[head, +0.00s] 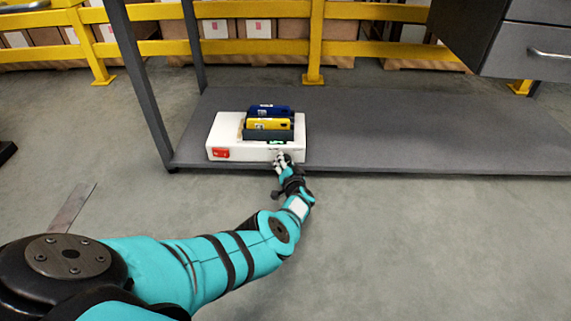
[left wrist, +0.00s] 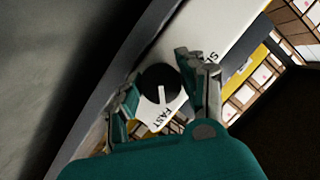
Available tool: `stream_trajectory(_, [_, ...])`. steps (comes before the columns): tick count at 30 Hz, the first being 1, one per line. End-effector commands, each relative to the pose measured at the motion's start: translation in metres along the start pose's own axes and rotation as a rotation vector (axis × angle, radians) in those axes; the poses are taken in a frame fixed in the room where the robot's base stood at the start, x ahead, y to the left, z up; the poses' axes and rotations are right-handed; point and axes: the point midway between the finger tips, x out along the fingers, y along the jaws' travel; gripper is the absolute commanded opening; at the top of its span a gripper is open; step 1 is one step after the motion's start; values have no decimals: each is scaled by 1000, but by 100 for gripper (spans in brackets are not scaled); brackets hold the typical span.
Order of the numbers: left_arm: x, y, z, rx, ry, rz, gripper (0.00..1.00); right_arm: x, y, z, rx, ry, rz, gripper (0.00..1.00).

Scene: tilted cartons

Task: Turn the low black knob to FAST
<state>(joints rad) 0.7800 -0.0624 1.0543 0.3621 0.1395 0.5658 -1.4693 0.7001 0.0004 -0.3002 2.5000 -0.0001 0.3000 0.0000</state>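The black knob (left wrist: 158,78) is round with a white pointer mark on its lower part, in the left wrist view. It sits on the white face of a box (head: 228,128), which lies on the low grey shelf. The word FAST (left wrist: 152,119) is printed beside the knob, and the mark points roughly that way. Part of another label starting with S (left wrist: 211,56) shows further up. My left gripper (head: 281,158) is at the box's front face; in the left wrist view its fingers (left wrist: 160,85) are apart, one on each side of the knob. I cannot tell whether they touch it. My right gripper is not in view.
A red part (head: 221,153) is on the box's front left. Yellow (head: 262,124) and blue (head: 262,111) items stand in a dark holder on the box. The shelf (head: 430,140) is bare to the right. A grey table leg (head: 142,85) stands at left; a drawer unit (head: 535,50) overhangs upper right.

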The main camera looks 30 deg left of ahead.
Motion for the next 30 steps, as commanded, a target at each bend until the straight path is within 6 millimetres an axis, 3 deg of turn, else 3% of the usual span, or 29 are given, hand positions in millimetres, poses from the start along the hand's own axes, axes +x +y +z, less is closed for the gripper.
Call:
stream_trajectory(1, [0, -1, 0, 0, 0, -2, 48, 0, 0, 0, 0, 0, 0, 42])
stream_trajectory(4, [0, -1, 0, 0, 0, -1, 61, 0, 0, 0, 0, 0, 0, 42])
stream_trajectory(16, [0, -2, -2, -43, -2, 13, 62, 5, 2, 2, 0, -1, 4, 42])
stream_trajectory(30, [0, -2, -1, -531, -27, 181, 62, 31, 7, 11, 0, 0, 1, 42])
